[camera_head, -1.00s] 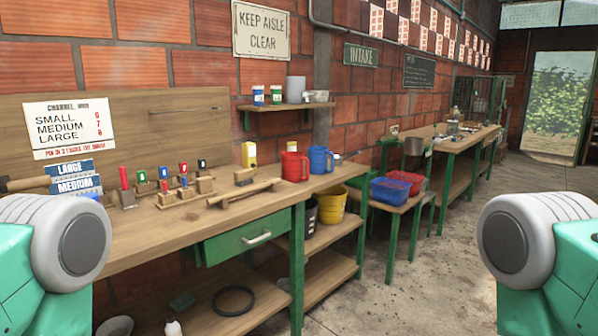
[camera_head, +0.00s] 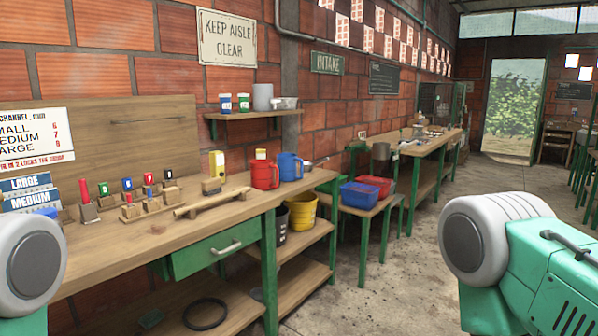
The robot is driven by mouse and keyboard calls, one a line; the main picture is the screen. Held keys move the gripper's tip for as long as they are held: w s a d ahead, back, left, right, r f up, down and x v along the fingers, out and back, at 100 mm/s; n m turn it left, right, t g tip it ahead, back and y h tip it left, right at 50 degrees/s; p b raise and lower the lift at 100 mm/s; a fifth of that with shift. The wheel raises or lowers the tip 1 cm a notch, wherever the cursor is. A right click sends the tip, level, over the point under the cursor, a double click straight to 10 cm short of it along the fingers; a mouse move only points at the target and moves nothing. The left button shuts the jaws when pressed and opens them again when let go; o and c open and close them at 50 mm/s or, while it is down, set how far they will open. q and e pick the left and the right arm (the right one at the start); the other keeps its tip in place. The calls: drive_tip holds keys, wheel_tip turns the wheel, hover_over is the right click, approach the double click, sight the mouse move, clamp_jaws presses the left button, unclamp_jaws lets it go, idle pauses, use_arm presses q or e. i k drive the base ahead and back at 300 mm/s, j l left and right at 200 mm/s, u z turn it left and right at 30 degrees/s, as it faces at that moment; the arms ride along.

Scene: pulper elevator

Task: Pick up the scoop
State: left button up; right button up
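I cannot make out the scoop for certain. A small grey metal item with a thin handle (camera_head: 314,163) lies at the far end of the wooden workbench, just right of the blue jug (camera_head: 290,166); it may be a scoop, but it is partly hidden and too small to tell. Parts of both my arms show at the lower left and lower right edges. Neither gripper is in view.
The wooden workbench (camera_head: 130,240) runs along the brick wall at left, with a red jug (camera_head: 264,174), a yellow device (camera_head: 217,164) and several coloured-handled tools. A stool (camera_head: 358,202) holds blue and red bins. Concrete floor (camera_head: 400,270) is clear at right.

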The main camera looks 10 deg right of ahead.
sight(308, 166)
drive_tip(key=i+l+z, duration=0.15)
drive_tip(key=l, duration=0.2)
drive_tip(key=i+l+z, duration=0.15)
drive_tip(key=l, duration=0.2)
drive_tip(key=i+l+z, duration=0.3)
drive_tip(key=i+l, duration=0.2)
drive_tip(key=i+l+z, duration=0.2)
drive_tip(key=i, duration=0.3)
drive_tip(key=i+l+z, duration=0.45)
drive_tip(key=i, duration=0.5)
drive_tip(key=i+j+u, duration=0.1)
drive_tip(key=i+u, duration=0.55)
drive_tip(key=u, duration=0.15)
drive_tip(key=i+u, duration=0.3)
drive_tip(key=u, duration=0.15)
drive_tip(key=i+l+u, duration=0.25)
drive_tip(key=u, duration=0.15)
drive_tip(key=i, duration=0.05)
